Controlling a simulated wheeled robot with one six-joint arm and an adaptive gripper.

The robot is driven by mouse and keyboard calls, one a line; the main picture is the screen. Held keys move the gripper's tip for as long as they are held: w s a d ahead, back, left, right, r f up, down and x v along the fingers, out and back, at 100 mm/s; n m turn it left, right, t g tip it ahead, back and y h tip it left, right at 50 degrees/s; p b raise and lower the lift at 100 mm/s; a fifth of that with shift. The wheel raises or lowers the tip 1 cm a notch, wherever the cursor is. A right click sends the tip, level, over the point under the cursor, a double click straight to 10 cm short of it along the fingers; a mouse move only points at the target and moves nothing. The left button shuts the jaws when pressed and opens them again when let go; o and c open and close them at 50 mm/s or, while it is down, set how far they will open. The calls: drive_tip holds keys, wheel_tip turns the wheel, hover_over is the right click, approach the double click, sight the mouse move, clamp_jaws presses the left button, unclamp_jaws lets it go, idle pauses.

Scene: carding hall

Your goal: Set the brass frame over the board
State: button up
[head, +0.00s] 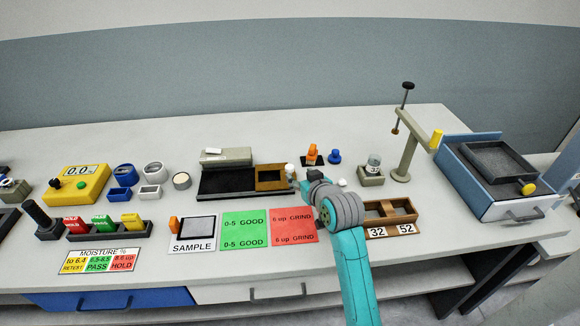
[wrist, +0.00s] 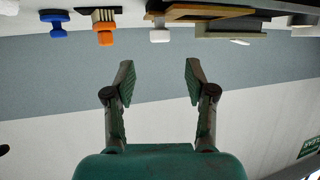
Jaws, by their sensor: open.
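The brass frame (head: 272,188) lies flat at the right end of the long black board (head: 222,184). I cannot tell if it only overlaps the board's end or sits fully on it. A small white knob stands at the frame's right side. In the wrist view the frame (wrist: 205,12) shows edge-on at the top, behind the white knob (wrist: 159,32). My gripper (head: 307,182) is just right of the frame in the head view. In the wrist view my gripper (wrist: 158,70) has its two fingers apart with nothing between them.
A grey block (head: 226,156) stands behind the board. An orange item (head: 311,154) and a blue knob (head: 334,157) stand behind my gripper. Red (head: 293,225) and green (head: 245,230) cards lie in front. A divided wooden tray (head: 388,218) and a tall stand (head: 405,160) are to the right.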

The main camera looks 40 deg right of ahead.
sight(290, 168)
drive_tip(key=x, duration=0.8)
drive_tip(key=shift+w, duration=0.25)
clamp_jaws()
